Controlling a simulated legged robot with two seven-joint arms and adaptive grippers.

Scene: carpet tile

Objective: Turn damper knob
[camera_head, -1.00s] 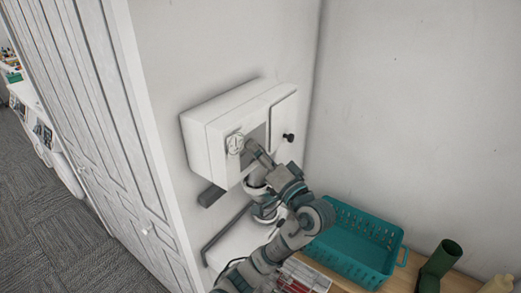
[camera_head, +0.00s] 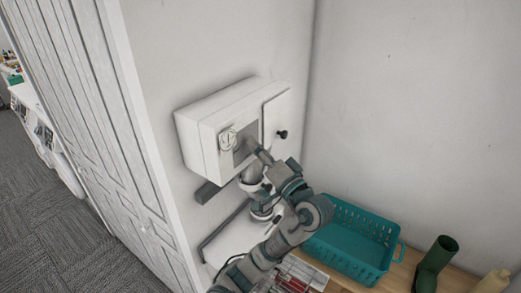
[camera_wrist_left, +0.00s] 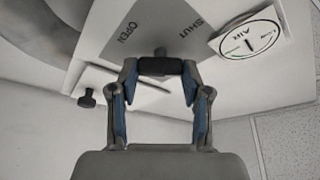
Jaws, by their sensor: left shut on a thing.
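A white wall box (camera_head: 205,117) carries a grey plate (camera_head: 243,136) on its front, marked OPEN and SHUT in the left wrist view (camera_wrist_left: 150,35). A dark bar-shaped damper knob (camera_wrist_left: 160,67) on a short stem stands out from this plate. My left gripper (camera_head: 262,155) is at the plate. Its two fingers (camera_wrist_left: 161,68) are shut on the ends of the knob, one on each side. In the head view the knob is too small to make out. My right gripper is not in view.
A round AIR dial (camera_wrist_left: 249,43) sits beside the plate. A small black knob (camera_head: 282,134) stands out on the right of the box. Below are a teal basket (camera_head: 352,239) and a green boot-shaped object (camera_head: 436,261). A white panelled door (camera_head: 88,110) is left.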

